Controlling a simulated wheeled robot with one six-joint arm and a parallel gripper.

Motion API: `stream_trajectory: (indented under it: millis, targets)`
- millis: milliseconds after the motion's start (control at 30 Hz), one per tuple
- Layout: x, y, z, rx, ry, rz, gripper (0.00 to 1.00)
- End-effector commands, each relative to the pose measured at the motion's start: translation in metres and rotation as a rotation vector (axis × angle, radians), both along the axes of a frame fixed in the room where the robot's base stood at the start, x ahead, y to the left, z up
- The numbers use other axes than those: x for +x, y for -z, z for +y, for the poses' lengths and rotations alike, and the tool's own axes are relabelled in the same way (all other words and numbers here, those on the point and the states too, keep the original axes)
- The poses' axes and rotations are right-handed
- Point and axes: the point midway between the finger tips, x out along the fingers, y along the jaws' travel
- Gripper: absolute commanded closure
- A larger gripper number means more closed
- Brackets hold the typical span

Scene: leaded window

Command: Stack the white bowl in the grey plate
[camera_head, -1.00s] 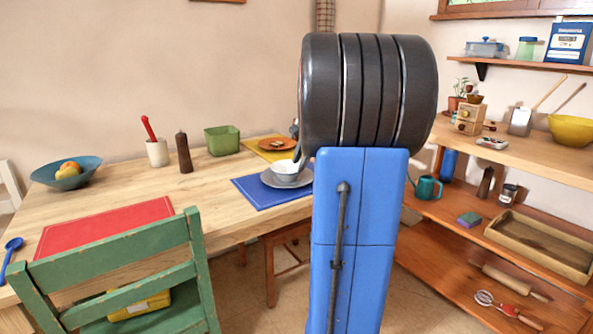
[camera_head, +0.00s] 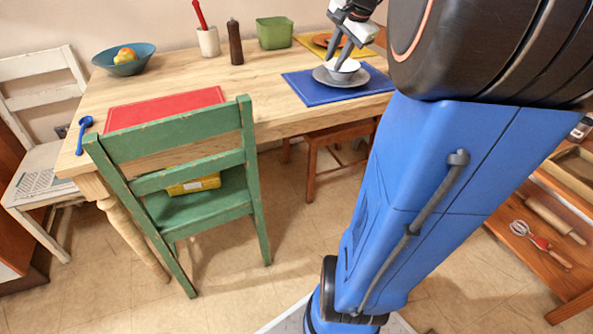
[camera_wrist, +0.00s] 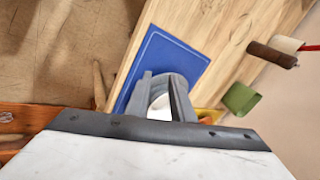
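The white bowl (camera_head: 345,70) sits upright in the grey plate (camera_head: 322,79), whose rim shows around it. The plate lies on the blue placemat (camera_head: 310,92) on the table. My gripper (camera_head: 340,62) is pointed down at the bowl, with a fingertip overlapping its rim in the head view. In the wrist view, my gripper's fingers (camera_wrist: 163,88) stand apart with the white bowl (camera_wrist: 160,107) showing between them and the grey plate (camera_wrist: 172,82) beyond. I see no clear grip on the bowl, and any contact is hard to tell.
A green chair (camera_head: 190,165) stands at the near side of the table (camera_head: 245,85). A red placemat (camera_head: 165,106), a dark pepper mill (camera_head: 235,42), a green container (camera_head: 275,33) and a blue fruit bowl (camera_head: 124,60) are on the table. A wooden shelf is at the right.

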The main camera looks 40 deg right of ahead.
Motion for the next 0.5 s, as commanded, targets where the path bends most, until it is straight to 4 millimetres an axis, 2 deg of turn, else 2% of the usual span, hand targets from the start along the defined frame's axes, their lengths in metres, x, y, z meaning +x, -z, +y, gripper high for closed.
stream_trajectory:
  millis: [33, 200, 300, 500]
  targets:
    - [-0.004, 0.003, 0.028, -0.027, -0.074, 0.011, 0.79]
    - [-0.027, 0.021, 0.103, -0.122, -0.311, 0.047, 0.79]
    - [-0.045, 0.033, 0.142, -0.179, -0.452, 0.065, 0.79]
    - [-0.089, 0.063, 0.206, -0.296, -0.732, 0.092, 0.79]
